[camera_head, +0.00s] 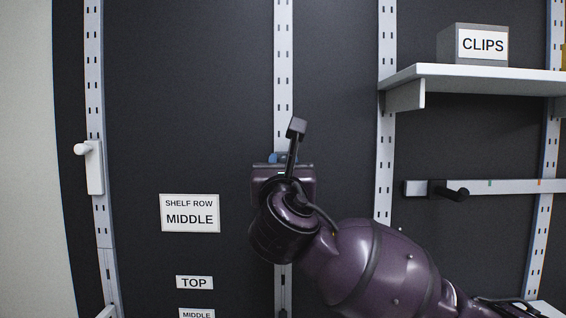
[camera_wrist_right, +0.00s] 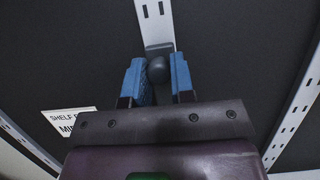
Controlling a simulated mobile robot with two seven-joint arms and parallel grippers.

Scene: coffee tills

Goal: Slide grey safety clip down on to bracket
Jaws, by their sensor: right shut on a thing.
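In the right wrist view a dark grey clip (camera_wrist_right: 156,48) with a round knob (camera_wrist_right: 157,70) lies in front of the pale slotted upright. My right gripper (camera_wrist_right: 158,77) has its two blue fingers on either side of the knob and is shut on it. In the head view my right gripper (camera_head: 274,158) is at the middle upright (camera_head: 283,65), and my wrist and arm hide the clip. I cannot make out a bracket under the clip in either view. My left gripper is not in view.
A white piece with a knob (camera_head: 95,168) sits on the left upright. At right are a white shelf (camera_head: 470,78) with a CLIPS box (camera_head: 452,47), and a rail (camera_head: 510,187) with a dark peg (camera_head: 455,194). A SHELF ROW MIDDLE sign (camera_head: 190,213) is left of my wrist.

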